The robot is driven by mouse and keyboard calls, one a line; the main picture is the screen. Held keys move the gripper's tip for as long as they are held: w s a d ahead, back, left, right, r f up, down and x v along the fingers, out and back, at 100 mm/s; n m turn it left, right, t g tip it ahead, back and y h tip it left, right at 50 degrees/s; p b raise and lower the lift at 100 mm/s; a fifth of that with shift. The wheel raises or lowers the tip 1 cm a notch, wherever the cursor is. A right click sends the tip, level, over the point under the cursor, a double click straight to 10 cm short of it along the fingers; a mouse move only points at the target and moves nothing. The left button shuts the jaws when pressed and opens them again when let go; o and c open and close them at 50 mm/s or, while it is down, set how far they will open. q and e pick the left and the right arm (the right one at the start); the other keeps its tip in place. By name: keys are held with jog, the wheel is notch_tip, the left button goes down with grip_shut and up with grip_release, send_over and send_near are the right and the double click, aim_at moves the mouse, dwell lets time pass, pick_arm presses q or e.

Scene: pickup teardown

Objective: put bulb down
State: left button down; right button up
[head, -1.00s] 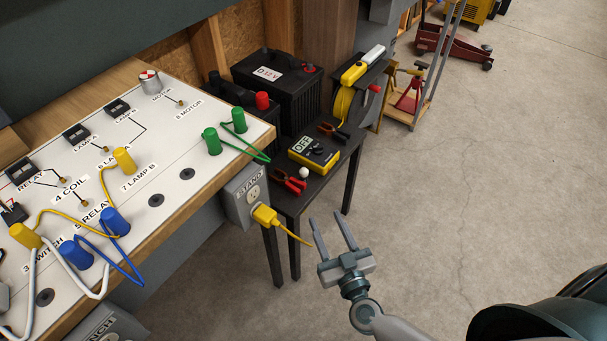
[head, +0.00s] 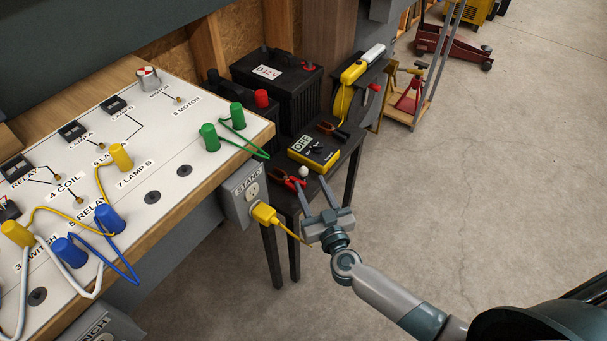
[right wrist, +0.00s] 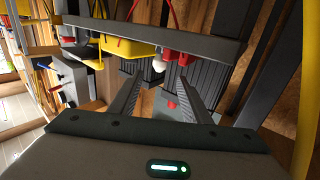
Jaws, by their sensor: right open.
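The bulb (head: 303,171) is a small white ball at the near edge of the dark side table (head: 345,160), beside the red-handled clips (head: 283,178). My left gripper is not in view.
A yellow meter (head: 314,151) reading OFF sits behind the bulb. Black batteries (head: 280,90) stand farther back. A yellow plug (head: 264,214) sits in the stand outlet (head: 249,191) left of the gripper. The wiring board (head: 160,165) fills the left. Concrete floor (head: 480,200) is clear at right.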

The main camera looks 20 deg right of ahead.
aim_at(305, 172)
jog(key=shift+w, duration=0.25)
jog(key=shift+w, duration=0.5)
jog(key=w+b, duration=0.1)
jog(key=w, duration=0.2)
jog(key=shift+w+f+b, duration=0.1)
jog(key=shift+b, duration=0.2)
jog(key=shift+w, duration=0.5)
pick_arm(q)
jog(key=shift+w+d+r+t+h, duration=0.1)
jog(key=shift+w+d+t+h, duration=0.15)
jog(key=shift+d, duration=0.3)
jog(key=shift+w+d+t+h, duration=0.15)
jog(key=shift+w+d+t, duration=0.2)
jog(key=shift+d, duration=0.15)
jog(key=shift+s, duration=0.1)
pick_arm(e)
grip_shut()
